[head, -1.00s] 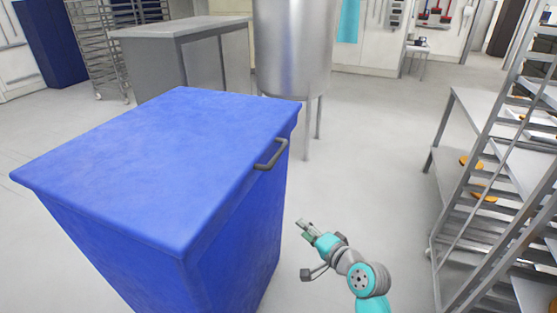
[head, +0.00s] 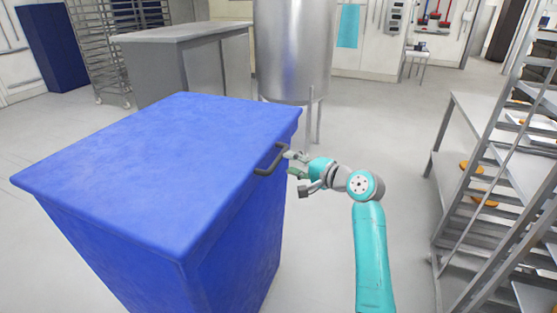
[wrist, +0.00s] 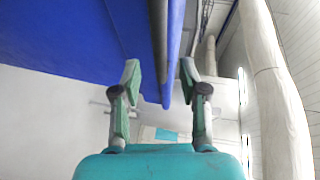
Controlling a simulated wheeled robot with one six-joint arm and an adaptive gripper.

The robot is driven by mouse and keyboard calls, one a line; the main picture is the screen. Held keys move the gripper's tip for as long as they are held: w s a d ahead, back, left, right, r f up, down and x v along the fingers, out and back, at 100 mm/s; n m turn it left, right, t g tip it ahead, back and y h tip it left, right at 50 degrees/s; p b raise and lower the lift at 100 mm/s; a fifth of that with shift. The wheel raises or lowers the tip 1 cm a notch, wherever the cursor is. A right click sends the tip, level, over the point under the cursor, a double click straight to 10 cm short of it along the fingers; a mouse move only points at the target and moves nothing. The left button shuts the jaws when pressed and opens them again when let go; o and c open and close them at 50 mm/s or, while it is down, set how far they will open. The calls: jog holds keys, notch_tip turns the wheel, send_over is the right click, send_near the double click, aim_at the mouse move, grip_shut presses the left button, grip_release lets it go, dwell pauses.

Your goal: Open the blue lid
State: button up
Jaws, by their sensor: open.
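The blue lid (head: 165,140) lies flat and closed on top of a large blue bin (head: 225,255) in the head view. A dark grey bar handle (head: 266,166) sticks out from the lid's right edge. My gripper (head: 288,164) is open at the handle, with its fingertips close to the bar. In the wrist view my gripper (wrist: 160,78) has its fingers spread, with the grey handle bar (wrist: 157,40) and a blue edge showing in the gap between them. I cannot tell whether a finger touches the handle.
A steel tank (head: 293,50) on legs stands behind the bin. A steel table (head: 180,60) is at the back left. A rack (head: 510,180) with trays and a metal bench (head: 478,125) stand on the right.

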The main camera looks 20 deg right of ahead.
aim_at(278, 157)
jog(key=shift+x, duration=3.1)
grip_shut()
